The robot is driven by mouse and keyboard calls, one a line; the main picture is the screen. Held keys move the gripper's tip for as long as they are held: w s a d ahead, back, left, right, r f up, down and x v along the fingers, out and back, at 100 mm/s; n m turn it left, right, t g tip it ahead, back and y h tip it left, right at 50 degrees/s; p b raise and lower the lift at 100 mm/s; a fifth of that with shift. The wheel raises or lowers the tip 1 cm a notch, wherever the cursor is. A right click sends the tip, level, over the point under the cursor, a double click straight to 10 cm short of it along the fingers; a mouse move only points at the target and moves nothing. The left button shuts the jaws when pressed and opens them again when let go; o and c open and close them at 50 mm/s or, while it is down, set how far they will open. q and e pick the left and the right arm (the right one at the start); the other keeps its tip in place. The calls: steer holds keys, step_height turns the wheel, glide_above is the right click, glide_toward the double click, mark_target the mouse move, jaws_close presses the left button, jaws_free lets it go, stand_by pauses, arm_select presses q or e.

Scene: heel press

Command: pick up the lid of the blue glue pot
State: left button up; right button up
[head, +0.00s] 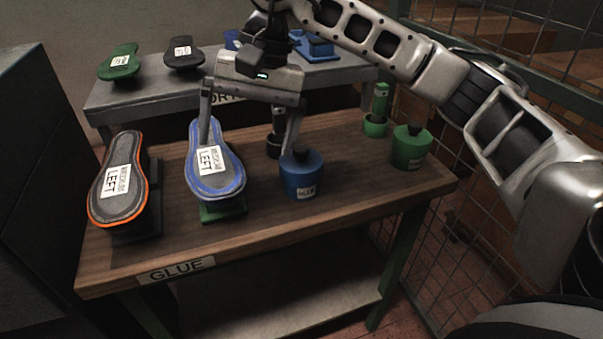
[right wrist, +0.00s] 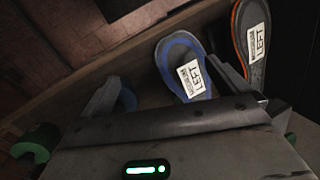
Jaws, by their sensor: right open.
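The blue glue pot (head: 301,184) stands upright on the glue table, with a dark knob on its lid (head: 303,156). My right gripper (head: 246,148) is open and empty above the table. In the head view one finger overlaps the blue-edged sole and the other overlaps the pot's upper left edge; I cannot tell whether either touches. In the right wrist view, a blue piece, likely the pot (right wrist: 127,99), shows beside the left finger and is mostly hidden by it. My left gripper is not in view.
A blue-edged sole (head: 215,178) and an orange-edged sole (head: 120,180) rest on blocks to the left. A green pot (head: 409,150) and a green holder (head: 376,125) stand to the right. A wire fence (head: 450,215) runs beyond the table's right side. The front strip is clear.

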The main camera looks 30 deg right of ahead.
mark_target(301, 148)
steer(key=d+r+t+h, duration=0.1)
steer(key=d+r+h, duration=0.3)
steer(key=d, duration=0.6)
steer(key=f, duration=0.3)
steer(key=w+f+b, duration=0.1)
steer(key=f, duration=0.2)
steer(key=f+b, duration=0.1)
steer(key=f, duration=0.2)
steer(key=shift+w+d+f, duration=0.2)
steer(key=shift+w+d, duration=0.2)
steer(key=shift+w+d+f, duration=0.1)
steer(key=shift+w+f, duration=0.1)
steer(key=shift+f, duration=0.75)
steer(key=shift+w+f, duration=0.25)
steer(key=shift+f, duration=0.7)
steer(key=shift+w+d+f, duration=0.1)
steer(key=shift+w+f, duration=0.1)
steer(key=shift+f, duration=0.75)
steer(key=c, duration=0.7)
